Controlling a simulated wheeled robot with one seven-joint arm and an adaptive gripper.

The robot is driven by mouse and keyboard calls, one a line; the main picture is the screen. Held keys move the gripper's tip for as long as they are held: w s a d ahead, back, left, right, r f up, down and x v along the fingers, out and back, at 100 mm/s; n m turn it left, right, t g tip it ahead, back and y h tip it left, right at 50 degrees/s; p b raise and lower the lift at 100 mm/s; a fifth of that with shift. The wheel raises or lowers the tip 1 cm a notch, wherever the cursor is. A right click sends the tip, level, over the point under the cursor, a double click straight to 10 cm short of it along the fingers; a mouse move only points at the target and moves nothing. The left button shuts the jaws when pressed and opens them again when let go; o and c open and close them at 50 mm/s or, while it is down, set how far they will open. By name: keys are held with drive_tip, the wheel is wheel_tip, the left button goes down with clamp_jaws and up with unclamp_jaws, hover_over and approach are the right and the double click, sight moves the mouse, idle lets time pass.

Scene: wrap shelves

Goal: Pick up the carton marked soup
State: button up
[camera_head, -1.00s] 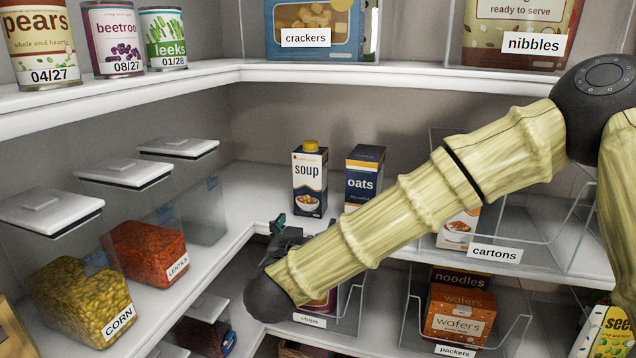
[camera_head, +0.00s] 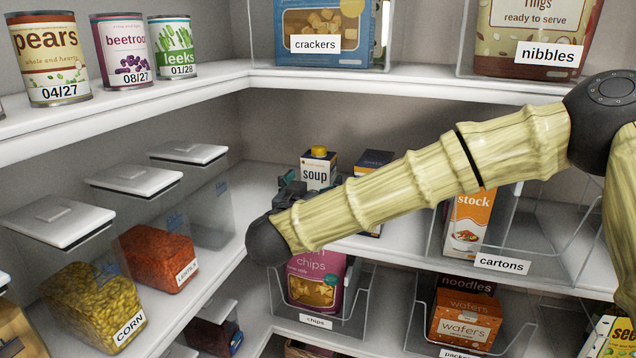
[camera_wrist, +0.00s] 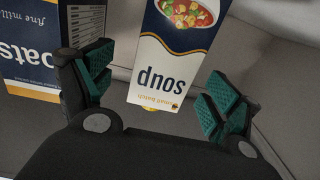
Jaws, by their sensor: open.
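The soup carton (camera_head: 318,172) stands on the middle shelf near the corner, white and navy with a yellow cap. Its lower part is hidden behind my arm in the head view. In the wrist view the soup carton (camera_wrist: 172,62) appears upside down, between and beyond my fingers. My gripper (camera_wrist: 160,92) is open, with green-padded fingers on either side of the carton's picture and nothing held. In the head view my gripper (camera_head: 290,190) is partly hidden by my own wrist, in front of the carton.
The oats carton (camera_head: 374,163) stands just right of the soup; it also shows in the wrist view (camera_wrist: 32,60). A stock carton (camera_head: 468,222) sits in a clear bin at right. Lidded tubs of corn (camera_head: 90,300) and lentils (camera_head: 158,257) line the left shelf. The upper shelf (camera_head: 330,78) is overhead.

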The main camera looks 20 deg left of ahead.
sight(315, 181)
drive_tip(key=shift+w+a+f+p, duration=0.15)
drive_tip(key=shift+w+p, duration=0.8)
drive_tip(key=shift+w, duration=1.1)
drive_tip(key=c, duration=1.6)
